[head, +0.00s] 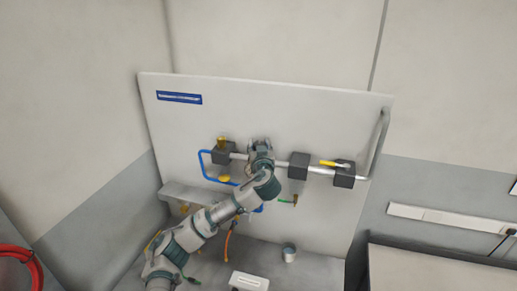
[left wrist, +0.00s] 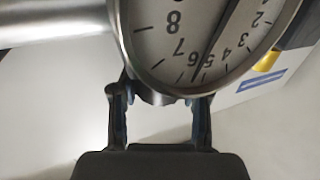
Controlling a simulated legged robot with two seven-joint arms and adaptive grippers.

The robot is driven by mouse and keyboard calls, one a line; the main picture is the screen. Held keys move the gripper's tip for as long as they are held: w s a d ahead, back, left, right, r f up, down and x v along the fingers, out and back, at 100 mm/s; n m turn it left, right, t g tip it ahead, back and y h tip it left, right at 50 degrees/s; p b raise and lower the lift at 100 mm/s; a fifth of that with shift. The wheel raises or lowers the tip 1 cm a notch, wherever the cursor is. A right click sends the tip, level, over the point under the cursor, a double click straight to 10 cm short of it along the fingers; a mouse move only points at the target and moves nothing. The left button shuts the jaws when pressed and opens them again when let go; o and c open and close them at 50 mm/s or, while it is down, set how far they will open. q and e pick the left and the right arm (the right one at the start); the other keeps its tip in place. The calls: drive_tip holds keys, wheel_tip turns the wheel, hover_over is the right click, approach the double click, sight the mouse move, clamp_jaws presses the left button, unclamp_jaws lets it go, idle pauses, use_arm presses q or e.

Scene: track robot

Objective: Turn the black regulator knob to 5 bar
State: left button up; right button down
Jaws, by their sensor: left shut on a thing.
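My left gripper (head: 260,147) reaches the pipe on the upright panel and hides the gauge and knob in the head view. In the left wrist view a round gauge (left wrist: 160,35) with a metal rim and a white dial fills the top. Its dark needle points near the 5 and 6 marks. The fingers of my left gripper (left wrist: 158,100) are closed in on a dark part just below the gauge rim, which I take for the black regulator knob (left wrist: 156,98). Most of that part is hidden by the gauge. My right gripper is out of view.
Dark blocks (head: 298,166) sit along the grey pipe, one with a yellow lever (head: 334,163). A blue hose (head: 204,167) loops at the left. A small grey cup (head: 289,252) and a white box (head: 249,281) stand below. A red hose (head: 22,258) hangs at far left.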

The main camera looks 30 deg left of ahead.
use_arm(q)
drive_tip(key=n+g+y+b, duration=0.1)
drive_tip(key=b, duration=0.4)
drive_tip(key=shift+w+f, duration=0.1)
drive_tip(key=shift+f, duration=0.3)
drive_tip(key=shift+w+d+n+g+y, duration=0.1)
drive_tip(key=shift+d+n+g+y, duration=0.05)
drive_tip(key=shift+n+g+y, duration=0.35)
drive_tip(key=shift+d+r+n+g+y, duration=0.1)
drive_tip(key=shift+r+n+g+y, duration=0.05)
drive_tip(key=shift+n+g+y, duration=0.3)
drive_tip(key=shift+y, duration=0.25)
drive_tip(key=shift+s+a+n+g, duration=0.2)
drive_tip(key=shift+n+g, duration=0.05)
drive_tip(key=shift+g, duration=0.1)
drive_tip(key=o, duration=1.2)
drive_tip(key=shift+c, duration=0.2)
